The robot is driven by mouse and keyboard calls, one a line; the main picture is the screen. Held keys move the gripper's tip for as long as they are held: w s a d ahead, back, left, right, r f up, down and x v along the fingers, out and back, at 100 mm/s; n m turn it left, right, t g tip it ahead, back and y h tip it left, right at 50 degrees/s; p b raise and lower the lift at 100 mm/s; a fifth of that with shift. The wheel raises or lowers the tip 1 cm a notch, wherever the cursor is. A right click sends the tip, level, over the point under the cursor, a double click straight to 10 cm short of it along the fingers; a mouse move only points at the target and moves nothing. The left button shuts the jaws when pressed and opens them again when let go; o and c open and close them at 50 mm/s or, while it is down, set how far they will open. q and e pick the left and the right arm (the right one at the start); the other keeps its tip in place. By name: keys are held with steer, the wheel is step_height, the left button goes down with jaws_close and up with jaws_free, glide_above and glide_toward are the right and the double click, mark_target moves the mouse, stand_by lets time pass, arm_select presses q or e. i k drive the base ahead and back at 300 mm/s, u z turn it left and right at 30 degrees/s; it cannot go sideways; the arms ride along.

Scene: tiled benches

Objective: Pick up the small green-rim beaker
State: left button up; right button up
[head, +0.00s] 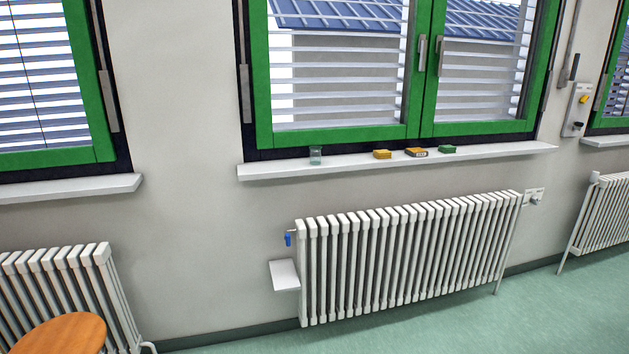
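A small clear glass beaker (315,156) stands upright near the left end of the white window sill (470,156) under the middle window. It is small in the picture, and I cannot clearly tell the colour of its rim. Neither of my grippers shows in the head view, and nothing touches the beaker.
A round wooden seat (62,333) is at lower left. Green floor at lower right is clear.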

mark_target(316, 151)
steer(key=z, duration=0.2)
steer(key=i, duration=0.65)
steer(key=z, duration=1.05)
steer(key=i, duration=1.1)
steer(key=u, duration=0.4)
steer(key=i, duration=1.15)
steer(key=u, duration=0.7)
